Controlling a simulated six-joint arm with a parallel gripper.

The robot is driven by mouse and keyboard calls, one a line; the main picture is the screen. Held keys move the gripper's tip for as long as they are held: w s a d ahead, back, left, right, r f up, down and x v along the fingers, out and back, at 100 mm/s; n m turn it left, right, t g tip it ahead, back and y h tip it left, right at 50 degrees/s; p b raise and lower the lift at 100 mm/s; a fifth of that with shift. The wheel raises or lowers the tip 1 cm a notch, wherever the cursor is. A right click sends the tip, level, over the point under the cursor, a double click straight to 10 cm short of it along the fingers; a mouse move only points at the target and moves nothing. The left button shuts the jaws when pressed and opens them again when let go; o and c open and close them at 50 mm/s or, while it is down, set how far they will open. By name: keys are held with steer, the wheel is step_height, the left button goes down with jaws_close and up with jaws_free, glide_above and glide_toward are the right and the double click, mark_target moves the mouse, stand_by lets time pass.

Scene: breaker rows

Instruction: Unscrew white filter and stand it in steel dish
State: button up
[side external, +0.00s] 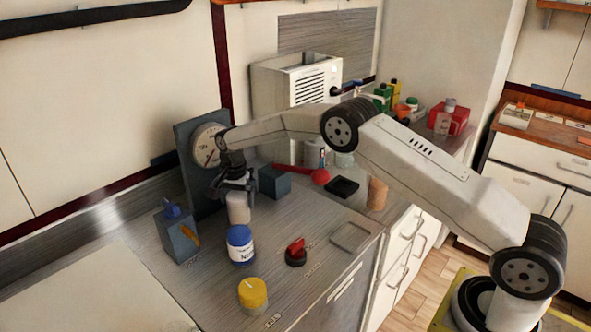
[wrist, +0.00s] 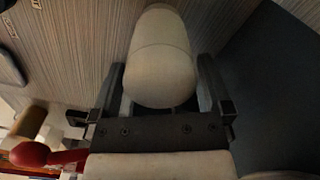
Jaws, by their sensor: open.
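The white filter (side external: 238,208) is a pale rounded cylinder below my gripper in the side external view, in front of the dark upright panel with the dial. In the wrist view the filter (wrist: 160,58) lies between the two fingers. My gripper (side external: 236,190) points down over it, and in the wrist view my gripper (wrist: 160,92) is open with a finger on each side. A narrow gap shows at the right finger; contact at the left is unclear. The filter's threaded joint is hidden. A shallow square grey dish (side external: 334,238), apparently the steel one, lies near the counter's front edge and looks empty.
A blue-and-white jar (side external: 241,246), a yellow-lidded jar (side external: 253,294) and a red knob (side external: 296,250) stand in front. A blue-grey box with an orange lever (side external: 178,234) is left.

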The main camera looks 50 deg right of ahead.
steer(key=m, duration=0.3)
steer(key=shift+m, duration=0.4)
steer(key=m, duration=0.4)
steer(key=c, duration=0.9)
steer(key=shift+n, duration=2.2)
steer(key=shift+c, duration=0.2)
steer(key=n, duration=0.9)
steer(key=shift+n, duration=1.9)
